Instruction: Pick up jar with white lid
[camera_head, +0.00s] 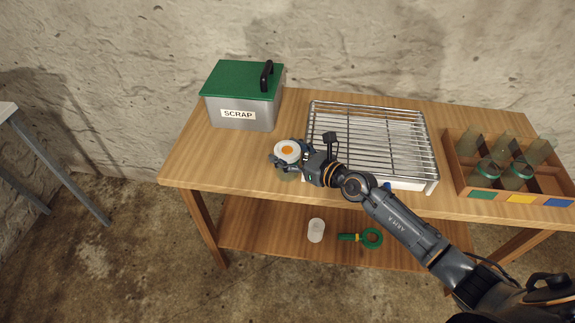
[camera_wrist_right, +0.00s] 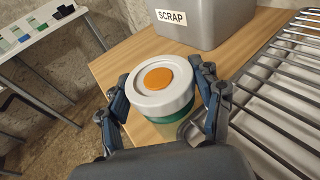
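The jar with the white lid (camera_head: 287,149) is near the table's front left; its lid has an orange disc on top. In the right wrist view the jar (camera_wrist_right: 160,90) stands between my right gripper's fingers, with a green band below the lid. My right gripper (camera_head: 287,158) surrounds the jar closely, one finger on each side; it also shows in the wrist view (camera_wrist_right: 160,95). Whether both fingers press on the jar is unclear. The jar's base is mostly hidden, so I cannot tell whether it touches the table. My left gripper is out of view.
A grey SCRAP bin (camera_head: 241,113) with a green lid stands behind the jar. A wire rack (camera_head: 432,165) is to the right. A wooden crate (camera_head: 455,165) holds several green-banded jars. A white cylinder (camera_head: 316,230) and a green tool (camera_head: 371,238) lie on the lower shelf.

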